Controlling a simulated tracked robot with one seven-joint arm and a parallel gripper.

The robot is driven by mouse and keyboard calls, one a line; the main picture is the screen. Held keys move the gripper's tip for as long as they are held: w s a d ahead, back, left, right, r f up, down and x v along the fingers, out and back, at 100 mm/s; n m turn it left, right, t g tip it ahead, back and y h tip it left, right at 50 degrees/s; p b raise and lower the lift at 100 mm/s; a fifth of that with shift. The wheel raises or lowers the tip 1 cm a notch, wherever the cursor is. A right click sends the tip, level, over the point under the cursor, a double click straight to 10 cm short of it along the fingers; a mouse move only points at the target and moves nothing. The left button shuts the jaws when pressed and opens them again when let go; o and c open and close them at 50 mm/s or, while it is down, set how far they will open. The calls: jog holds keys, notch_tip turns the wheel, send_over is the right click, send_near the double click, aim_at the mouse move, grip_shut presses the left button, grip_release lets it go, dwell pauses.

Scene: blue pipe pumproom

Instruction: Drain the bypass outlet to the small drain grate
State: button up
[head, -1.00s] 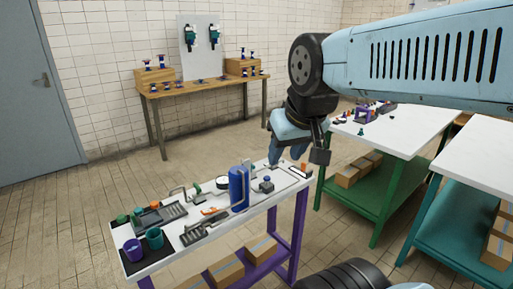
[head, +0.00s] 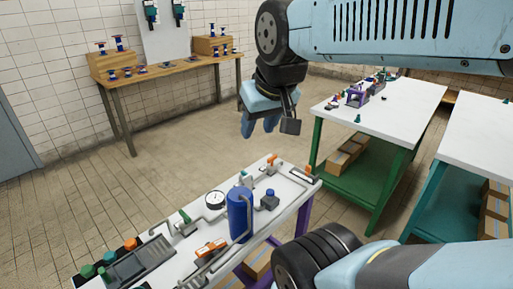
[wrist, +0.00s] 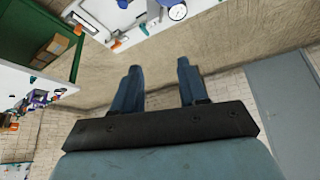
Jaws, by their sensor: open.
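The pump bench (head: 140,277) is a white-topped table with purple legs at the lower middle of the head view. It carries grey pipework, a blue cylinder (head: 240,214), a round white gauge (head: 215,200), orange handles such as one (head: 211,247) near the cylinder, and a slotted dark grate (head: 138,265) at the left. I cannot tell which pipe end is the bypass outlet. My gripper (head: 258,130) is open and empty, in the air beyond the bench. In the wrist view my two blue fingers (wrist: 157,85) stand apart, with the gauge (wrist: 177,12) at the top edge.
A wooden table (head: 170,67) with blue-and-red valve parts stands by the tiled wall. A green-framed table (head: 385,105) with small parts and a teal-framed table (head: 485,140) stand at the right. Open floor (head: 180,150) lies between the wooden table and the bench.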

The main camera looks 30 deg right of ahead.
jog(key=shift+o, duration=0.4)
jog(key=shift+o, duration=0.8)
jog(key=shift+w+d, duration=0.1)
jog(key=shift+o, duration=0.7)
jog(key=shift+w+d, duration=0.15)
jog(key=shift+w, duration=0.2)
jog(key=o, duration=0.3)
jog(key=shift+n+g, duration=0.5)
jog(key=shift+g, duration=0.3)
jog(key=w+d, duration=0.1)
jog(key=w, duration=0.1)
jog(key=w+d, duration=0.1)
jog(key=w, duration=0.1)
jog(key=w+d, duration=0.1)
jog(key=w, duration=0.2)
jog(key=shift+d+f, duration=0.25)
jog(key=shift+f, duration=0.1)
jog(key=shift+o, duration=0.2)
jog(key=n+g, duration=0.3)
jog(key=g, duration=0.1)
send_over(272, 157)
notch_tip(272, 157, down, 14)
jog(key=f, duration=0.1)
notch_tip(272, 157, down, 13)
jog(key=shift+w+d+r, duration=0.1)
jog(key=shift+d, duration=0.05)
jog(key=shift+c, duration=0.5)
